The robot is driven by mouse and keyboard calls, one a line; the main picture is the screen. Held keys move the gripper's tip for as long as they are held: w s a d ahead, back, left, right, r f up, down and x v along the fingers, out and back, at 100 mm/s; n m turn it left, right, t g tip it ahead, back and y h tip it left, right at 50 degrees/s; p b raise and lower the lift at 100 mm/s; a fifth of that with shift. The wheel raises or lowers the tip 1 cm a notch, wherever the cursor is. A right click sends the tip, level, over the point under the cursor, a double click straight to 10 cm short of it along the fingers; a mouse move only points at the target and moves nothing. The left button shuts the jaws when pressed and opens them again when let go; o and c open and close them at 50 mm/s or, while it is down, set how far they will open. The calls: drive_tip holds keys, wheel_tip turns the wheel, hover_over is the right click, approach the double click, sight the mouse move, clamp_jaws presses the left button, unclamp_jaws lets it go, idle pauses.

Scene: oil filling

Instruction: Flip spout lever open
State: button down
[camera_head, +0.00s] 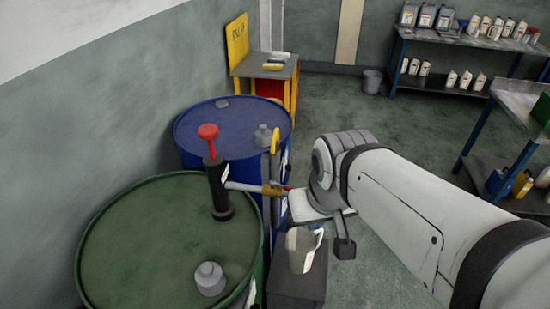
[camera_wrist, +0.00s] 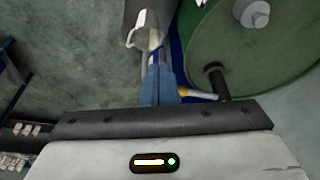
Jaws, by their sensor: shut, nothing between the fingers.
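A hand pump (camera_head: 218,188) with a black body and red knob stands on the green drum (camera_head: 135,240). The lever's exact position is too small to tell. The spout also shows in the wrist view (camera_wrist: 200,95), its yellow end beside my fingers. My gripper (camera_wrist: 159,72) is shut and empty, its blue fingers together close to the spout end. Contact with the lever cannot be told. In the head view, my wrist hides the fingertips.
A pale jug (camera_head: 301,250) stands on a dark stand (camera_head: 297,290) below the spout end. A yellow-and-red cabinet (camera_head: 265,68) and shelves of bottles (camera_head: 465,45) are farther back.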

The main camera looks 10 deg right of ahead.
sight(285, 188)
drive_tip(key=shift+s, duration=0.15)
drive_tip(key=w+a+f+n+g+h+b, duration=0.1)
drive_tip(key=w+a+n+b, duration=0.2)
drive_tip(key=w+n, duration=0.75)
drive_tip(key=w+a+f+n+h+b, duration=0.1)
drive_tip(key=w+a+n+b, duration=0.2)
drive_tip(key=n, duration=1.5)
drive_tip(key=w+d+f, duration=0.5)
drive_tip(key=f, duration=0.4)
drive_tip(key=shift+p, duration=0.35)
drive_tip(key=shift+a, duration=0.15)
